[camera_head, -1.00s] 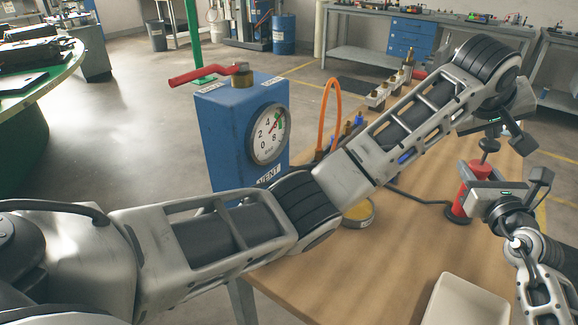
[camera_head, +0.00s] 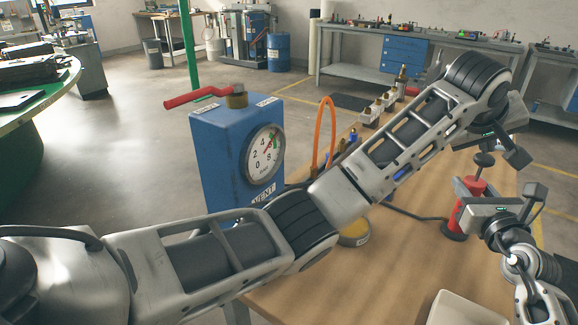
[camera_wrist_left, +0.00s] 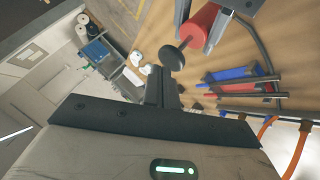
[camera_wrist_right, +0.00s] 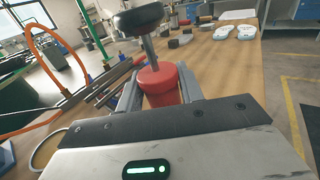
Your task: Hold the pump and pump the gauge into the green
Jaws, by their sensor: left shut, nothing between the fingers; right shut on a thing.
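The red pump (camera_head: 468,205) stands upright on the wooden table, with a black knob (camera_head: 484,160) on its rod. My right gripper (camera_head: 464,192) is shut around the pump's red body; its fingers flank it in the right wrist view (camera_wrist_right: 160,85). The rod is raised there, with the knob (camera_wrist_right: 137,20) clear of the body. My left gripper (camera_wrist_left: 165,78) is shut and empty, close to the knob; contact is unclear. The gauge (camera_head: 263,155) is on a blue box (camera_head: 222,150). Its needle seems to point upper right, near the green; exact reading is unclear.
An orange hose (camera_head: 328,130) arches behind my left forearm. A yellow-rimmed round item (camera_head: 354,236) and a white tray (camera_head: 455,310) are on the table. A red lever (camera_head: 195,97) tops the blue box. The table's middle front is clear.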

